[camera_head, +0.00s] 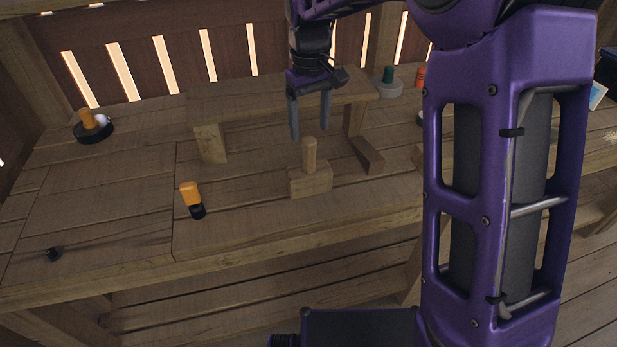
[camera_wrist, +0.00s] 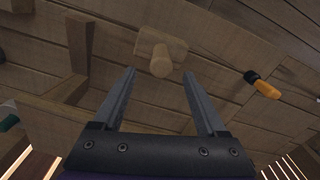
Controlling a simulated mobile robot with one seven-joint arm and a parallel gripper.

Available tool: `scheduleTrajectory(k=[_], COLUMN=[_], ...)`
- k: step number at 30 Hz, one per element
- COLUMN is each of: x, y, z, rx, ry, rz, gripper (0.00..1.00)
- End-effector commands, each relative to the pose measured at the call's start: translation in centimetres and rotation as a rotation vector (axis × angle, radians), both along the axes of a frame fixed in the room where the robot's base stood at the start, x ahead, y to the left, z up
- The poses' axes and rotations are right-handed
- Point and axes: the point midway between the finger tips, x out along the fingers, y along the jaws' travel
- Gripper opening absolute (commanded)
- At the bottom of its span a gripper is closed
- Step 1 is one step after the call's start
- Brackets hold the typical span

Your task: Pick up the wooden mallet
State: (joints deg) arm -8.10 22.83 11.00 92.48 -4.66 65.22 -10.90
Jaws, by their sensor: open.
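The wooden mallet (camera_head: 311,180) stands on the wooden table with its block head down and its round handle pointing up. In the wrist view the mallet (camera_wrist: 161,51) is near the top centre, its handle end towards the camera. My gripper (camera_head: 310,137) is above the table, fingers pointing down, with the tips slightly above the handle and close to it in the head view. In the wrist view my gripper (camera_wrist: 160,72) has its fingers wide apart with nothing between them, and the handle shows just beyond the tips.
A raised wooden shelf (camera_head: 240,98) stands behind the mallet.

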Motion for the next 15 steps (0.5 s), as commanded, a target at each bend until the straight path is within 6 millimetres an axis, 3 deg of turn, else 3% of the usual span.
scheduleTrajectory(k=[3,11,15], x=[0.0,0.0,-0.3], y=[0.0,0.0,0.0], z=[-2.5,-4.5,-6.4], rx=[-0.001,-0.001,-0.002], ry=[0.002,-0.001,0.003], rz=[0.000,-0.001,-0.001], gripper=[0.75,0.75,0.75])
